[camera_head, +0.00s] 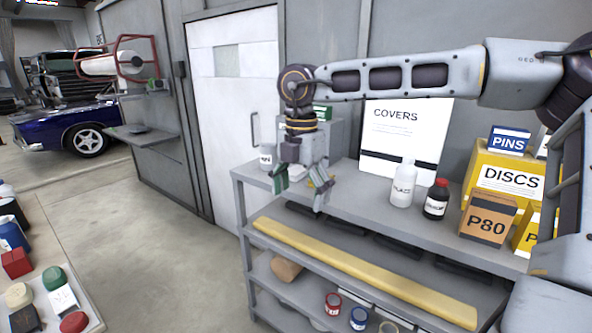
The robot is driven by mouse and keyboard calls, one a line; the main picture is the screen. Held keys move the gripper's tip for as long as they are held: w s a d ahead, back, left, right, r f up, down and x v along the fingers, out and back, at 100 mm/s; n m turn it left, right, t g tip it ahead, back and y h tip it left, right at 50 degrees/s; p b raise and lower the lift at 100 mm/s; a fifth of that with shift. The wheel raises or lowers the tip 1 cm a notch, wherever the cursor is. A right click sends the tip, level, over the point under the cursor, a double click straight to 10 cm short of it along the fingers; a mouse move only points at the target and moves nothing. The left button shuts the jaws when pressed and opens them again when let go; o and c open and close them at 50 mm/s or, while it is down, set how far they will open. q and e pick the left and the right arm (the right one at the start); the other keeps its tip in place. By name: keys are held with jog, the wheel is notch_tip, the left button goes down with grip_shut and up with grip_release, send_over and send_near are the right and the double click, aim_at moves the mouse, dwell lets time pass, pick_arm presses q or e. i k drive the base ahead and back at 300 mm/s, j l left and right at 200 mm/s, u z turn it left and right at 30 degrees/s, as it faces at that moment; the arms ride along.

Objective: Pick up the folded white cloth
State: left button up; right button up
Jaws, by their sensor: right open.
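A small white thing (296,173), which looks like the folded white cloth, lies on the top of the grey shelf unit (355,200). It shows between the fingers of my right gripper and is partly hidden by them, so its full shape is unclear. My right gripper (300,192) points down over the left end of this top, its fingers apart and nothing visibly held. I cannot tell how far its fingertips are from the white thing. My left gripper is not in view.
A white tub (267,157) stands left of my right gripper. A white bottle (403,185), a dark bottle (436,199) and an orange P80 box (487,219) stand to the right. A COVERS box (400,135) stands behind.

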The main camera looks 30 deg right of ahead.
aim_at(296, 173)
jog(key=i+l, duration=1.15)
jog(key=i, duration=0.05)
